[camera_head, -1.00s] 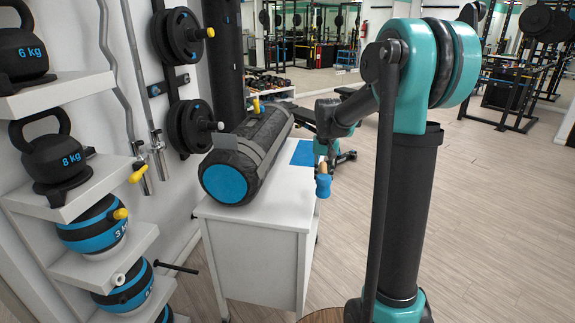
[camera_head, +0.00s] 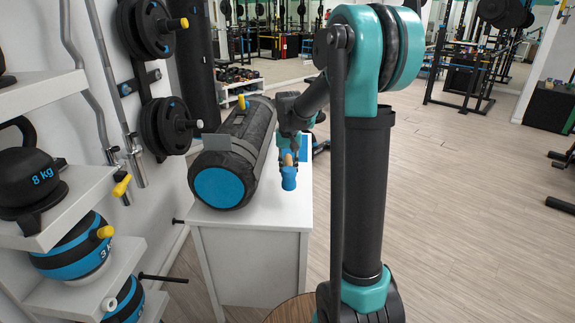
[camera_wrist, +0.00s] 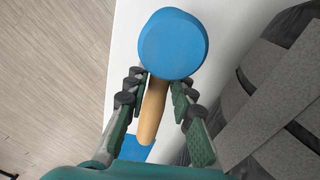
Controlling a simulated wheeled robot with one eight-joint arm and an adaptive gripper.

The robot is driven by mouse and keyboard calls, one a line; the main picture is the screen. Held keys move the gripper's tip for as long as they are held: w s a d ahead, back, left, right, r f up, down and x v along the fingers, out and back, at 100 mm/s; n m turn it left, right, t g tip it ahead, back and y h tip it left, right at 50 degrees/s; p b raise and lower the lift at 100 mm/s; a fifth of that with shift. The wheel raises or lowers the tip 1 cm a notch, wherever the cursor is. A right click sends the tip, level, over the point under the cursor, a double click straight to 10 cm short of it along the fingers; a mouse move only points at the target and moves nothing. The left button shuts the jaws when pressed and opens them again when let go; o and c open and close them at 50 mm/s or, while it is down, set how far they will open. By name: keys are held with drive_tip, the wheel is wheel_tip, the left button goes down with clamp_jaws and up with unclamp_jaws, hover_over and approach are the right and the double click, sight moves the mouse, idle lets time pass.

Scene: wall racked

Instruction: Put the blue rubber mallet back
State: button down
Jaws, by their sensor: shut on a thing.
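The blue rubber mallet has a blue head (camera_head: 289,178) and a pale wooden handle. My gripper (camera_head: 288,152) is shut on its handle, with the head hanging below the fingers, beside the right part of the white cabinet (camera_head: 250,214) in the head view. In the wrist view the mallet head (camera_wrist: 172,45) is large at the top. Its handle runs down between the two fingers of my gripper (camera_wrist: 158,97). A flat blue patch (camera_head: 303,150) lies on the cabinet top, partly hidden behind my gripper; its corner shows in the wrist view (camera_wrist: 136,148).
A black cylindrical bag (camera_head: 235,150) with a blue end lies on the cabinet, close left of my gripper. Wall shelves (camera_head: 75,207) hold a kettlebell (camera_head: 30,178) and balls. Yellow-tipped pegs (camera_head: 121,186) and weight plates (camera_head: 165,127) stick out from the wall.

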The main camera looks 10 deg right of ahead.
drive_tip(key=shift+f, duration=3.1)
drive_tip(key=shift+f, duration=0.6)
drive_tip(key=c, duration=1.2)
unclamp_jaws()
drive_tip(key=r, duration=1.2)
drive_tip(key=shift+s, duration=0.3)
drive_tip(key=s+d+f+n+t, duration=0.1)
drive_tip(key=s+f, duration=0.6)
drive_tip(key=s, duration=0.6)
drive_tip(key=s+d+f+t, duration=0.2)
drive_tip(key=s+f, duration=0.5)
drive_tip(key=s, duration=0.6)
drive_tip(key=shift+d+n+t, duration=0.2)
drive_tip(key=shift+n+t, duration=0.1)
drive_tip(key=shift+n, duration=0.1)
